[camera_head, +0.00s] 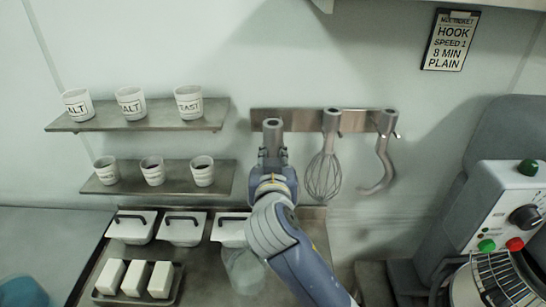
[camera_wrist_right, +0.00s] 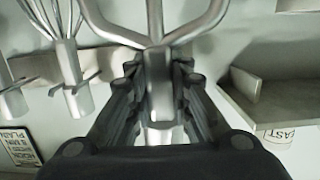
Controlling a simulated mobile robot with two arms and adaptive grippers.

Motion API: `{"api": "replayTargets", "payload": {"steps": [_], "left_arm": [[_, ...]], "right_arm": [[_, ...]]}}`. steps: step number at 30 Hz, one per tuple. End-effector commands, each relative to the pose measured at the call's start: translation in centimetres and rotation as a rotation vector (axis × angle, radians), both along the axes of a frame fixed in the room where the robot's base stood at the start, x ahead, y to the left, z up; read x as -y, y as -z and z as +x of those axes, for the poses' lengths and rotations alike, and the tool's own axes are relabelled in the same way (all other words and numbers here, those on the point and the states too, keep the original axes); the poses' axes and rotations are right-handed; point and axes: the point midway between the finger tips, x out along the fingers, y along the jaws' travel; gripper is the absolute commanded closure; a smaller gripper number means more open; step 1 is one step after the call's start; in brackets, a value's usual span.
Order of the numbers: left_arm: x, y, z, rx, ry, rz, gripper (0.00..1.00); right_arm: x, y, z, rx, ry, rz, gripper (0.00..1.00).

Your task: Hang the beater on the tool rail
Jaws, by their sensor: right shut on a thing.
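The beater is metal, with a hollow shank (camera_head: 272,128) upright at the left end of the tool rail (camera_head: 293,117). My right gripper (camera_head: 272,156) is shut on this shank from the front; my arm hides the beater's lower part in the head view. In the right wrist view the shank (camera_wrist_right: 160,100) runs between both fingers (camera_wrist_right: 157,80), and the curved frame spreads out at the top. I cannot tell whether the shank touches the rail or sits on a peg. The whisk (camera_head: 325,168) and dough hook (camera_head: 383,155) hang on the rail to the right. My left gripper is out of view.
Two shelves with labelled cups (camera_head: 131,102) are on the wall left of the rail. Lidded bins (camera_head: 184,230) and a tray of white blocks (camera_head: 134,279) stand below. The mixer (camera_head: 510,205) is at the right. A sign (camera_head: 450,40) hangs above.

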Motion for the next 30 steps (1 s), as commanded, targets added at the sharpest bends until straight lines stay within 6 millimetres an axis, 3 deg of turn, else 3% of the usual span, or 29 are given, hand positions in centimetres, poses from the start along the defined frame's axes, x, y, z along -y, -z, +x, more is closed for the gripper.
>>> {"api": "replayTargets", "payload": {"steps": [16, 30], "left_arm": [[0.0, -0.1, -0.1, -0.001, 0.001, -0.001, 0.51], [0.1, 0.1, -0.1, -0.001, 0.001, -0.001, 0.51]], "right_arm": [[0.1, -0.2, 0.6, 0.004, 0.0, 0.001, 1.0], [0.1, -0.4, 2.7, 0.008, 0.0, 0.001, 1.0]]}}
